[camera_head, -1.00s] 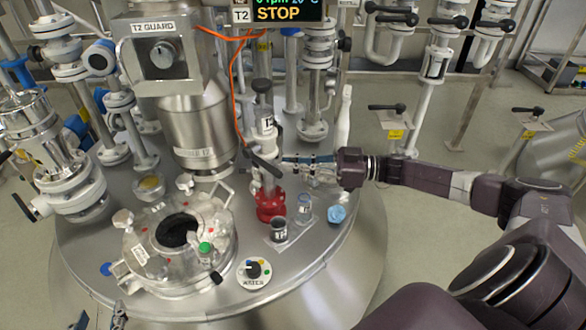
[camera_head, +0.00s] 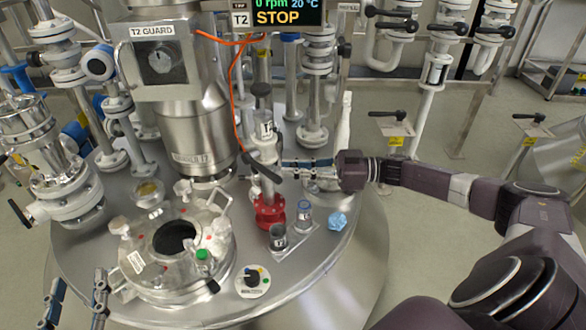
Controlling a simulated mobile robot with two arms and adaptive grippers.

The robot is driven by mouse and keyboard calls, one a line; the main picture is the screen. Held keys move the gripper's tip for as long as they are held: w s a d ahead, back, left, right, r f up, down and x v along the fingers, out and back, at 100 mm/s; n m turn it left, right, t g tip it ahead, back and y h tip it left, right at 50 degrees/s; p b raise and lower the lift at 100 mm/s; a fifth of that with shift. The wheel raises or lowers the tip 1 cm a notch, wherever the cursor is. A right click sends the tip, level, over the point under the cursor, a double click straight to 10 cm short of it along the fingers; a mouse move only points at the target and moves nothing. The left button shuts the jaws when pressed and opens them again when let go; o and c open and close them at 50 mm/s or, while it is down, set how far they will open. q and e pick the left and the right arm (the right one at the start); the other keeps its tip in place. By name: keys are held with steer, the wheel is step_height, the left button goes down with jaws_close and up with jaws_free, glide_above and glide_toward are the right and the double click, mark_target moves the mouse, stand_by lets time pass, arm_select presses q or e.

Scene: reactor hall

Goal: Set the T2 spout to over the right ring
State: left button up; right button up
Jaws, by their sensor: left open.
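The T2 sampling post rises from a red flanged base (camera_head: 269,212) on the steel vessel lid, with a black-ended lever (camera_head: 262,168) on its side. I cannot clearly make out the spout. A small plate (camera_head: 297,240) beside the base carries a dark labelled jar (camera_head: 278,237) on the left and a clear jar (camera_head: 305,214) on the right; their rings are too small to tell. My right gripper (camera_head: 288,168) reaches in from the right, fingertips close to the post; its grip is unclear. My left gripper (camera_head: 77,290) is open and empty at the lower left.
A round hatch (camera_head: 215,273) with clamps and a dark opening lies left of the post. A dial (camera_head: 252,281) sits in front, and a blue crumpled item (camera_head: 337,220) lies right of the jars. The T2 guard (camera_head: 161,62) stands behind.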

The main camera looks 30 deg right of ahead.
steer(key=o, duration=0.4)
steer(key=shift+c, duration=0.2)
steer(key=v, duration=1.2)
steer(key=shift+d, duration=0.1)
